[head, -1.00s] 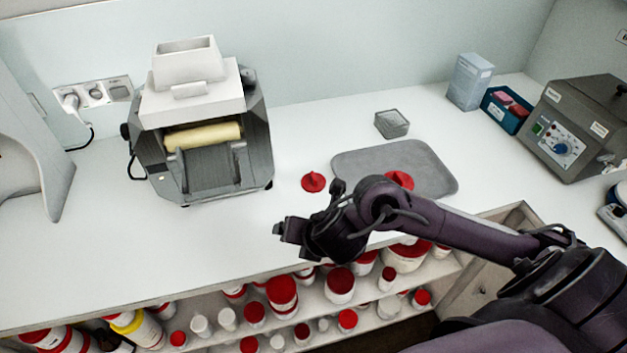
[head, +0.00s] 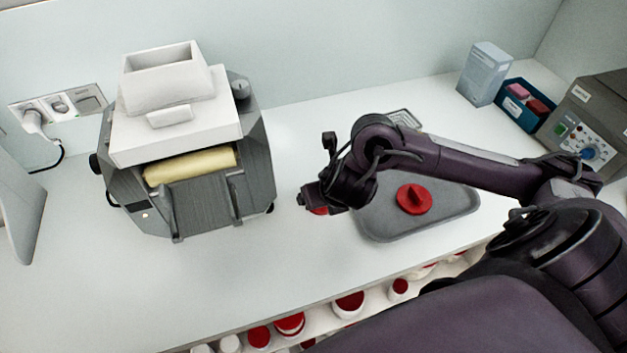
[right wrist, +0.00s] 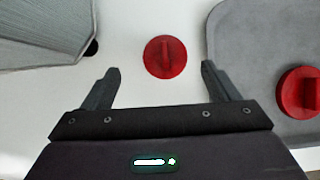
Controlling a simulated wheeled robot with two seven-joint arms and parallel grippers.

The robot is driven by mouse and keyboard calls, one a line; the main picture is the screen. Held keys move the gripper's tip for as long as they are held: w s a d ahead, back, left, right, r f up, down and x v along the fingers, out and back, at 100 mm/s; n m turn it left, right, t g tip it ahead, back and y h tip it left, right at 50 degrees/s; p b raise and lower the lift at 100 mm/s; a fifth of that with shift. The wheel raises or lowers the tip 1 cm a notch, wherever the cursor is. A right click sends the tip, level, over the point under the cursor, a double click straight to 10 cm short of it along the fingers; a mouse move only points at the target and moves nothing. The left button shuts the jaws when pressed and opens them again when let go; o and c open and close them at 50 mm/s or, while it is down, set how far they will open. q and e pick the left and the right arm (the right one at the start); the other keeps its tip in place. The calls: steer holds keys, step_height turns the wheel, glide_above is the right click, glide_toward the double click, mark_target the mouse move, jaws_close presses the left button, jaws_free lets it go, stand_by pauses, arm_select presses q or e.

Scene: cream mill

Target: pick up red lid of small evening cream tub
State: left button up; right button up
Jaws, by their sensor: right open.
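A small round red lid with a raised grip bar lies on the white counter and shows whole in the right wrist view (right wrist: 165,57). In the head view my right gripper mostly covers this lid (head: 319,211). A larger red lid (head: 414,198) lies on the grey mat (head: 375,228); it is cut by the right edge of the right wrist view (right wrist: 301,92). My right gripper (right wrist: 160,67) is open and empty, above the counter, with the small lid framed between and slightly beyond its fingertips. I cannot read which tub either lid belongs to. My left gripper is out of view.
A grey and white roller mill (head: 185,140) stands left of my right gripper. A mostly hidden clear dish (head: 405,118) is behind my arm. Several red-lidded tubs (head: 349,302) sit on the shelf below the counter edge. The counter's front left is clear.

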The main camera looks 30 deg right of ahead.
steer(key=shift+w+f, duration=0.35)
steer(key=shift+f, duration=0.3)
steer(key=shift+d+f+b, duration=0.1)
steer(key=shift+f+b, duration=0.15)
steer(key=shift+b, duration=0.15)
steer(key=shift+w+d+f, duration=0.1)
steer(key=shift+d+f, duration=0.05)
steer(key=shift+f, duration=0.35)
steer(key=x, duration=0.2)
steer(key=b+x, duration=0.1)
steer(key=x, duration=0.1)
steer(key=shift+w+d+r, duration=0.1)
steer(key=shift+d+r, duration=0.1)
steer(key=shift+d, duration=0.05)
steer(key=shift+w+f, duration=0.15)
steer(key=shift+w, duration=0.05)
steer(key=c, duration=0.9)
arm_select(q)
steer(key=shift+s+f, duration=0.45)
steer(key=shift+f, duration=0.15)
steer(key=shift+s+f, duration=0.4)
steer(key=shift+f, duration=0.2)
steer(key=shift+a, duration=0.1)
